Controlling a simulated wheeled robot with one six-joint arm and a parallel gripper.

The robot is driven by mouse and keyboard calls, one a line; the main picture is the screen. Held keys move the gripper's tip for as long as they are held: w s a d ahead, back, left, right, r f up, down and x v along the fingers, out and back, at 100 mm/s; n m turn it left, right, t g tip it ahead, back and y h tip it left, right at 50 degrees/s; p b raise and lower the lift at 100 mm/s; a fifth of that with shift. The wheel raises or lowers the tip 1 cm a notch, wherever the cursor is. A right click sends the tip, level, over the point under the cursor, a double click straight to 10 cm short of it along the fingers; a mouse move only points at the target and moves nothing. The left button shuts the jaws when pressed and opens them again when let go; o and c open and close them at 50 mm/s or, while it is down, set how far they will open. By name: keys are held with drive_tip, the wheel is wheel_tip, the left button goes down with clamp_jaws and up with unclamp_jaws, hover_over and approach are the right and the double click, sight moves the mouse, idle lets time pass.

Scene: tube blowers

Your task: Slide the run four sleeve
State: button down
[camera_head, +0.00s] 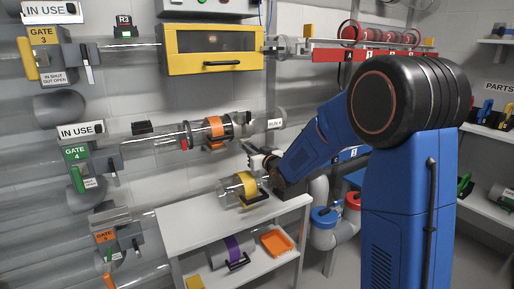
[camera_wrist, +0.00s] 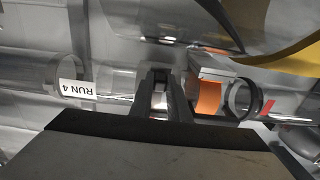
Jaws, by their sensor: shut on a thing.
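The run four tube (camera_head: 165,142) runs clear and level along the wall, with a RUN 4 label (camera_head: 276,123) to its right. The sleeve (camera_head: 214,128) has an orange band and dark end rings around the tube. In the wrist view the orange band (camera_wrist: 208,97) is just right of the fingers and the RUN 4 label (camera_wrist: 73,88) is to their left, upside down. My gripper (camera_head: 248,148) is at the sleeve's right end; its narrow fingers (camera_wrist: 160,82) are close together, shut on part of the sleeve. The gripped spot is mostly hidden.
Below stands a white table (camera_head: 185,238) with a yellow-banded clear piece (camera_head: 231,190); a purple-banded piece (camera_head: 233,246) and an orange tray (camera_head: 276,242) are on its lower shelf. A yellow-framed box (camera_head: 212,48) is above. Green gate 4 (camera_head: 77,160) is left.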

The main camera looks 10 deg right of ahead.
drive_tip(key=shift+s+a, duration=0.15)
drive_tip(key=shift+a, duration=0.2)
drive_tip(key=c, duration=1.7)
unclamp_jaws()
drive_tip(key=shift+a, duration=0.15)
drive_tip(key=shift+s, duration=0.1)
drive_tip(key=v, duration=1.7)
drive_tip(key=shift+s, duration=0.1)
